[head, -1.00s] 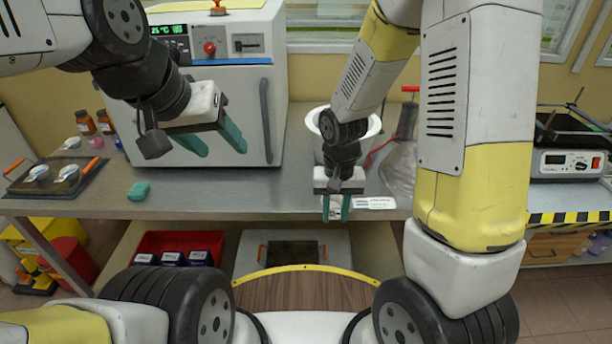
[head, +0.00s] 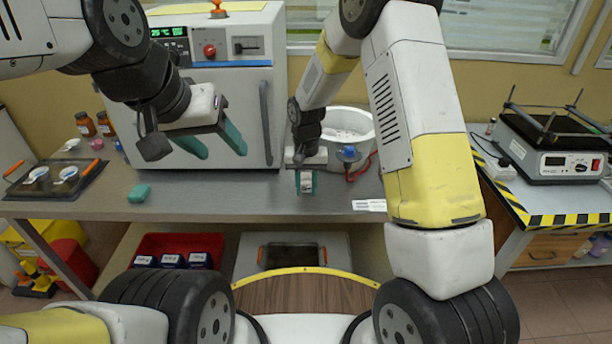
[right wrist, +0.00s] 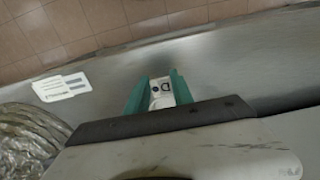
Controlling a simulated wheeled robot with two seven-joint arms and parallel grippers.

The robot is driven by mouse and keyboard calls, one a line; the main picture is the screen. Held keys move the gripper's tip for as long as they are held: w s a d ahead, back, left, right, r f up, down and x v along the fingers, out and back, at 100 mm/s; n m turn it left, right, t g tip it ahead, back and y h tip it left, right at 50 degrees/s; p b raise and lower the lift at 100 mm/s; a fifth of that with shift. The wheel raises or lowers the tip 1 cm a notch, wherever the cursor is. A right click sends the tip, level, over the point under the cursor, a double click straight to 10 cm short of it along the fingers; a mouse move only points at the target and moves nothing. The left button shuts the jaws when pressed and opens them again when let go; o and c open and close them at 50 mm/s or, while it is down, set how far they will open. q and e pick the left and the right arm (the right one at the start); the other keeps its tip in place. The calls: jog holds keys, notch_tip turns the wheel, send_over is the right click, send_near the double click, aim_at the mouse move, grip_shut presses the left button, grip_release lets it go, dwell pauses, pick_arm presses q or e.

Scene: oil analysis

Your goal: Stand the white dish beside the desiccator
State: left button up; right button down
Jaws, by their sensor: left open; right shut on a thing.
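My right gripper (head: 306,183) is shut on a small white thing with dark markings (right wrist: 162,94), held over the front part of the steel bench (head: 240,195). Most of it is hidden between the teal fingers, so I cannot tell its full shape or whether it touches the bench. A round white tub-like vessel (head: 352,122) stands behind the gripper, with a blue knob (head: 348,153) at its front. I cannot tell whether this is the desiccator. My left gripper (head: 222,140) is open and empty in front of the oven. White dishes (head: 69,173) lie on a tray at the left.
The white oven (head: 225,90) fills the back left. The dark tray (head: 55,182) has orange handles. A teal block (head: 139,192) and a paper label (head: 369,205) lie on the bench. A wrinkled grey object (right wrist: 30,140) shows in the right wrist view. Bench between block and label is mostly clear.

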jog(key=shift+f, duration=0.9)
jog(key=shift+f, duration=0.1)
jog(key=c, duration=1.1)
grip_release()
notch_tip(320, 180, up, 12)
jog(key=s+d+r+t+y, duration=0.1)
jog(key=s+d+r, duration=0.3)
jog(key=r, duration=0.3)
jog(key=s+d+r+t+y, duration=0.1)
jog(key=s+d+r+t, duration=0.1)
jog(key=s+d+r, duration=0.35)
jog(key=s+d+r+t, duration=0.1)
jog(key=s+d+r, duration=0.1)
jog(key=s, duration=0.5)
jog(key=s+d+r+t, duration=0.2)
jog(key=s+r, duration=0.2)
jog(key=s, duration=0.3)
jog(key=shift+d+r+n, duration=0.15)
jog(key=shift+r+n, duration=0.1)
jog(key=shift+n, duration=0.05)
